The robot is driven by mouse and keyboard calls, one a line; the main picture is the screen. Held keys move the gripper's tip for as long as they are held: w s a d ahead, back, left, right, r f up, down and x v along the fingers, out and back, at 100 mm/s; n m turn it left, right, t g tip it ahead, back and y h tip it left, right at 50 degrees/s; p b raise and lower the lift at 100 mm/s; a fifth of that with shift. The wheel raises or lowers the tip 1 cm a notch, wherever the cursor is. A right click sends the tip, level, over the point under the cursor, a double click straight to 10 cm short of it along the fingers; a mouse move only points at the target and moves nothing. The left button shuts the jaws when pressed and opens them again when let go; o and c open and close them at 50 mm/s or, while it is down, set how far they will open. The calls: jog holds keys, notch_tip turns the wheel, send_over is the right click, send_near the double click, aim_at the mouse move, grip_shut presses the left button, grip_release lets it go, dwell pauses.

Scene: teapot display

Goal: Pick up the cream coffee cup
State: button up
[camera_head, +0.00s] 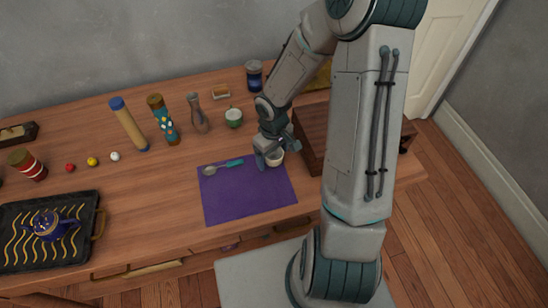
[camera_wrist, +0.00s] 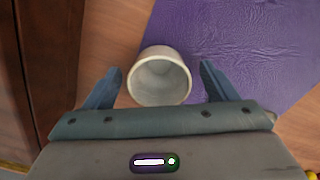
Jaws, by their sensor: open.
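The cream coffee cup (camera_wrist: 160,76) stands upright in the wrist view, its open mouth facing the camera. It sits at the corner of the purple mat (camera_wrist: 235,40), by the bare wood. My gripper (camera_wrist: 157,85) is open, with one finger on each side of the cup and a gap visible on both sides. In the head view the cup (camera_head: 275,158) shows partly behind my gripper (camera_head: 269,160), at the upper right of the purple mat (camera_head: 247,195). Nothing is held.
A wooden box (camera_head: 311,140) stands close on the right of the cup. A spoon with a teal handle (camera_head: 222,168) lies on the mat. A green-and-white cup (camera_head: 233,117) and a vase (camera_head: 198,113) stand behind. A black tray (camera_head: 85,208) with a blue teapot (camera_head: 48,224) is far left.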

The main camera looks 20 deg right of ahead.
jog(key=c, duration=1.1)
jog(key=shift+r, duration=0.1)
